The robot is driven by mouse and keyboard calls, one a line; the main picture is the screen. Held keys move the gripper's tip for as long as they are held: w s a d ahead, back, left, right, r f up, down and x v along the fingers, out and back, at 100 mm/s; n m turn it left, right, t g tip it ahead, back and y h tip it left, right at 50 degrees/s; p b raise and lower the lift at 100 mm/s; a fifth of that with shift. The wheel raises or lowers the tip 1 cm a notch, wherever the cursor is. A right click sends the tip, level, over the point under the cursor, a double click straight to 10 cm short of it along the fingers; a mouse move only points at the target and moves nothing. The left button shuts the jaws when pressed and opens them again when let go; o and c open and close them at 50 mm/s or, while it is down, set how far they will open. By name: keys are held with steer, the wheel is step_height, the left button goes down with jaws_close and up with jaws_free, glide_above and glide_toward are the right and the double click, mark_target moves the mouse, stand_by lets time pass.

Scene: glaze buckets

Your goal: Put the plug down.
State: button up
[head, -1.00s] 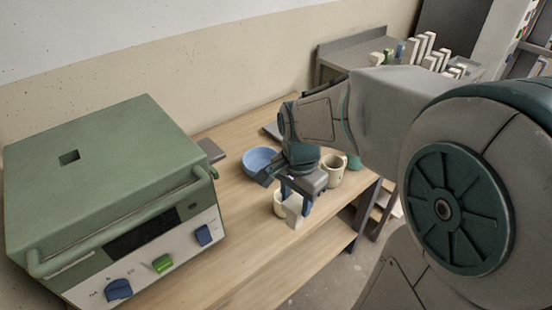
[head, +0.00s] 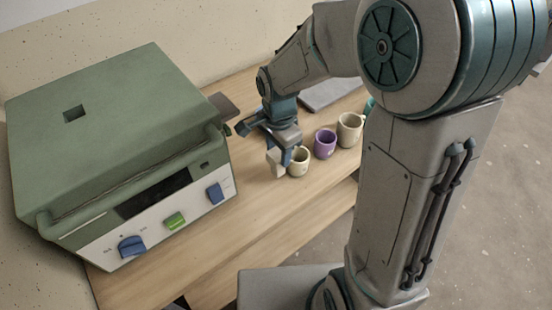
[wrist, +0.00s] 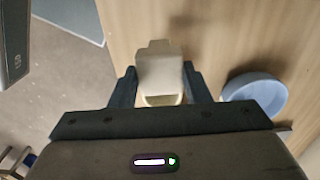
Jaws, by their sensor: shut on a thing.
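The plug is a cream block (wrist: 160,66), held upright between the two dark fingers of my gripper (wrist: 159,84) in the wrist view. In the head view the plug (head: 275,163) hangs below my gripper (head: 281,154), over the wooden table in front of the kiln's right end. My gripper is shut on it. A cream mug (head: 299,163) stands close to its right; I cannot tell whether they touch. The green kiln (head: 120,115) has a square hole (head: 75,114) in its top.
A purple mug (head: 325,144) and a larger cream mug (head: 349,130) stand further right on the table (head: 215,252). A blue bowl (wrist: 254,92) lies right of the plug in the wrist view. A grey slab (head: 328,94) lies behind. The table's front strip is bare.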

steer(key=shift+a+f, duration=0.15)
steer(key=shift+f, duration=1.9)
steer(key=shift+f, duration=0.25)
steer(key=o, duration=1.3)
steer(key=shift+r, duration=0.1)
